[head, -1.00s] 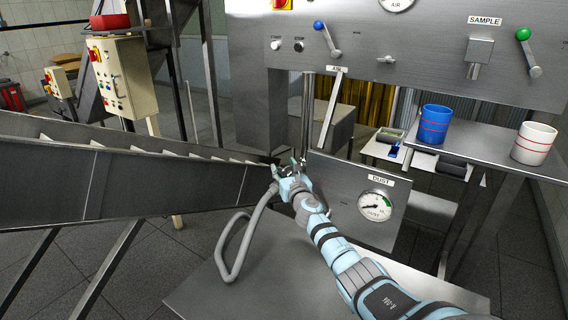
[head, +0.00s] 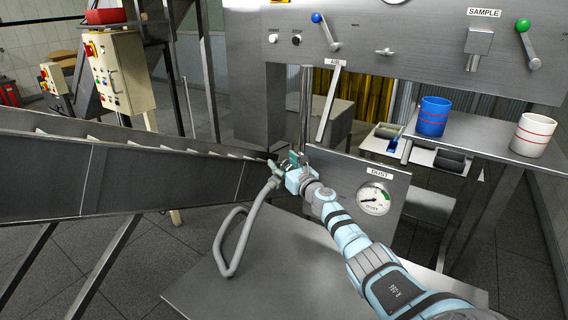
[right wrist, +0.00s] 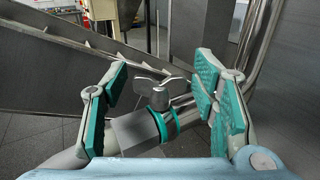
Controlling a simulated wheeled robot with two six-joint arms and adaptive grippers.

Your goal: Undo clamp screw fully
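The clamp screw (right wrist: 160,97) is a grey wing-shaped knob on a pipe joint with a green ring (right wrist: 167,124), seen in the middle of the right wrist view. My right gripper (right wrist: 162,85) is open, its green-padded fingers apart on either side of the screw, and no firm contact shows. In the head view my right gripper (head: 288,164) is at the hose end beside the conveyor, and it hides the screw there. A grey hose (head: 225,243) loops down from this joint. My left gripper is not in view.
The sloping conveyor (head: 120,178) lies close on the left. The dust gauge panel (head: 345,180) stands close on the right. A vertical pipe (head: 306,105) rises behind. Blue (head: 433,117) and white (head: 533,135) mugs stand on the right shelf. A bare metal surface (head: 300,270) lies below.

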